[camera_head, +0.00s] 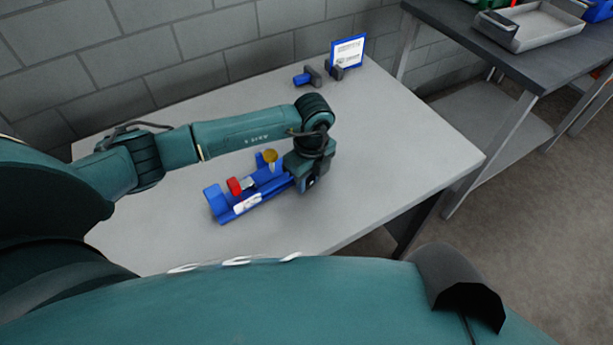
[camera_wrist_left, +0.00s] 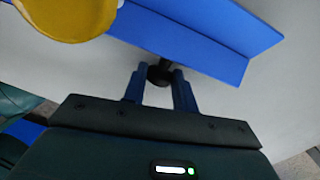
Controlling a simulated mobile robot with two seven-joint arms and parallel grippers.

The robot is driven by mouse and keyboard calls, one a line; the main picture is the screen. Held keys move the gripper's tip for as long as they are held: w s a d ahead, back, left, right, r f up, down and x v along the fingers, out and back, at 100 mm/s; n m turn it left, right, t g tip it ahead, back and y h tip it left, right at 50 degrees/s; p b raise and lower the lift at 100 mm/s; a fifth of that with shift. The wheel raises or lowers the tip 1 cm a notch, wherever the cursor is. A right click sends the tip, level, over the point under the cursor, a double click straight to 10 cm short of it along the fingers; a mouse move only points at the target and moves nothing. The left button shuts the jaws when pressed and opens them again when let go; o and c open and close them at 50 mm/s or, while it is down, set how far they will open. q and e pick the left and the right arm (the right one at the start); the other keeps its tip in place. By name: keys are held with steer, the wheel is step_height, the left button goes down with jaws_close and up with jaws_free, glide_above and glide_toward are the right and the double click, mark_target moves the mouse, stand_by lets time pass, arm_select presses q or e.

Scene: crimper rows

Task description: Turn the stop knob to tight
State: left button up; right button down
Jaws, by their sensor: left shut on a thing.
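A blue crimper fixture (camera_head: 222,207) lies on the grey table, with a red part (camera_head: 234,186) and a yellow round part (camera_head: 270,155) on it. My left gripper (camera_head: 303,178) is at the fixture's right end and hides that end in the head view. In the left wrist view, the two blue fingers of this gripper (camera_wrist_left: 159,88) are on either side of a small black knob (camera_wrist_left: 160,74) on the end of the blue fixture (camera_wrist_left: 210,40). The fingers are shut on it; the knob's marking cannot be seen. The yellow part (camera_wrist_left: 70,14) shows at top left. My right gripper is out of view.
At the table's (camera_head: 390,150) back stand a blue-framed sign (camera_head: 347,52) and small dark and blue items (camera_head: 308,76). A second dark table with a grey tray (camera_head: 535,28) is at top right. The table's right side is clear.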

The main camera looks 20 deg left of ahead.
arm_select(q)
steer(key=shift+w+d+g+y, duration=0.15)
steer(key=shift+g+y, duration=0.35)
steer(key=shift+g, duration=0.4)
steer(key=o, duration=1)
steer(key=b+v, duration=0.1)
steer(key=v, duration=1.2)
steer(key=shift+r, duration=0.1)
steer(key=shift+c, duration=0.2)
